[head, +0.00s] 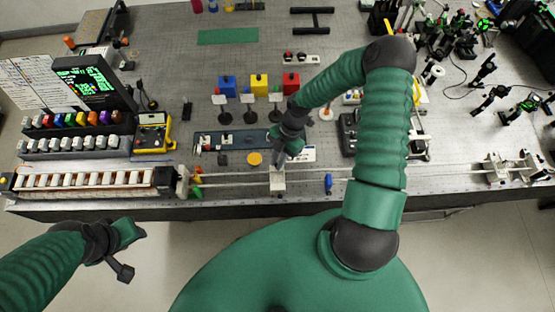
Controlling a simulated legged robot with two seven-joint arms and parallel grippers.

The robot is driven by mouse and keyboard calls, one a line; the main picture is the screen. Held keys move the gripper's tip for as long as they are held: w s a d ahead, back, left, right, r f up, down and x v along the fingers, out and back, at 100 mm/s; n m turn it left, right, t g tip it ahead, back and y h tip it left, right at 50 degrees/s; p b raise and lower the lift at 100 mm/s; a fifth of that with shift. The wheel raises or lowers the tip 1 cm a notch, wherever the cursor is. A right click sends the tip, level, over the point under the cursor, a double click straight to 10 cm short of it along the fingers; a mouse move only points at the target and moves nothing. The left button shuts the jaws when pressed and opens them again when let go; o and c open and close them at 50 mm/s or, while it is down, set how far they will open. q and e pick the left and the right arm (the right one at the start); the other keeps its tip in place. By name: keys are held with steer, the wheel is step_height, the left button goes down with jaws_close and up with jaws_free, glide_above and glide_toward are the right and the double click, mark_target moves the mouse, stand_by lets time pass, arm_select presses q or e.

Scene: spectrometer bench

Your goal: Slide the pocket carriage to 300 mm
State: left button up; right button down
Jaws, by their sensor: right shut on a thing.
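The pocket carriage (277,181) is a small pale block on the long rail (320,177) along the front of the bench, left of the rail's middle. My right gripper (278,160) reaches down over it from behind and is shut on its upper part. My fingers hide the top of the carriage. I cannot read any scale on the rail. My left gripper (129,255) hangs off the front of the bench at the lower left, apart from everything.
A blue piece (328,184) stands at the rail right of the carriage. A white-metal stand (497,169) sits at the rail's right end. A row of white blocks (85,181) lies left of the rail. Blue, yellow and red boxes (259,84) stand behind my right gripper.

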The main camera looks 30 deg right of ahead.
steer(key=shift+w+d+r, duration=0.1)
steer(key=shift+w+d, duration=0.1)
steer(key=shift+w, duration=0.15)
stand_by(0.3)
steer(key=shift+w+a, duration=0.1)
steer(key=shift+a, duration=0.05)
steer(key=c, duration=1.6)
jaws_free()
steer(key=shift+c, duration=0.2)
steer(key=shift+o, duration=1.2)
steer(key=b+v, duration=0.3)
steer(key=v, duration=1.3)
steer(key=shift+d+r+b, duration=0.25)
steer(key=shift+b, duration=0.15)
